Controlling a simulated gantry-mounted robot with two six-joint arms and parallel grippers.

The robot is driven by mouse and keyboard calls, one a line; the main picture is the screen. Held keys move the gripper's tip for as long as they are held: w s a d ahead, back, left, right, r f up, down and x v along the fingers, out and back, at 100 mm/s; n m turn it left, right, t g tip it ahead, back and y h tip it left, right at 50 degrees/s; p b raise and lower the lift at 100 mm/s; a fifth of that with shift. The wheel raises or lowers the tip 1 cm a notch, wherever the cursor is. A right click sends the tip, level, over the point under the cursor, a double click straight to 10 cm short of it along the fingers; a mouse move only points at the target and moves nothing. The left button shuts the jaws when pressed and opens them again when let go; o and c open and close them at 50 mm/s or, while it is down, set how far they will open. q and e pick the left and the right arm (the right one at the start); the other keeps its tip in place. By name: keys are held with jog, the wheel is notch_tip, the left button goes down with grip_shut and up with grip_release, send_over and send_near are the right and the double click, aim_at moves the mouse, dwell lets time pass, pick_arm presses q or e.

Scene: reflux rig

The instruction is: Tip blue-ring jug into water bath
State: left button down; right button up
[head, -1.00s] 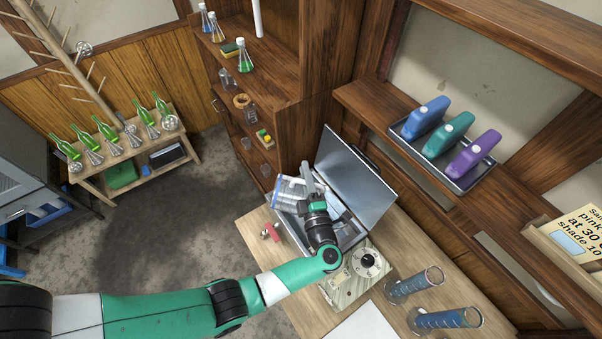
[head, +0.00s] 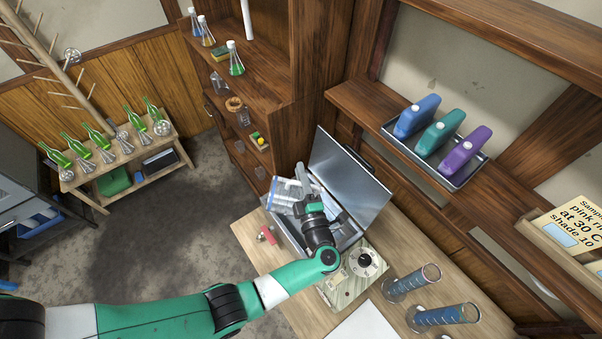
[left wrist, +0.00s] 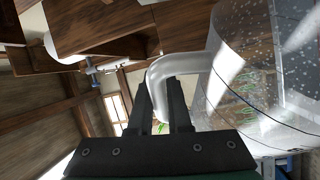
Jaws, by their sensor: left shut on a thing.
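My left gripper (head: 306,184) is shut on the bent handle (left wrist: 178,62) of a clear jug (head: 284,194). The jug looks tilted and sits above the left side of the open metal water bath (head: 283,229). The bath's hinged lid (head: 352,178) stands up behind. In the left wrist view, the jug's clear wall (left wrist: 245,75) fills the right side, with a thin blue line near its lower edge. My gripper and arm hide much of the bath's inside. I cannot tell the liquid level or whether anything pours. My right gripper is out of view.
A dial box (head: 350,275) stands just in front of the bath. Two cylinders of blue liquid (head: 442,315) stand at the bench's right. A small red item (head: 267,236) lies left of the bath. A shelf tray (head: 455,178) holds three coloured bottles.

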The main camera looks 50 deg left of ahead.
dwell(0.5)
pick_arm(q)
jog(key=shift+w+d+m+b, duration=0.3)
jog(key=shift+d+b, duration=0.05)
jog(key=shift+b, duration=0.05)
jog(key=shift+w+d+r+m, duration=0.2)
jog(key=shift+w+d+m, duration=0.2)
jog(key=shift+d+m, duration=0.1)
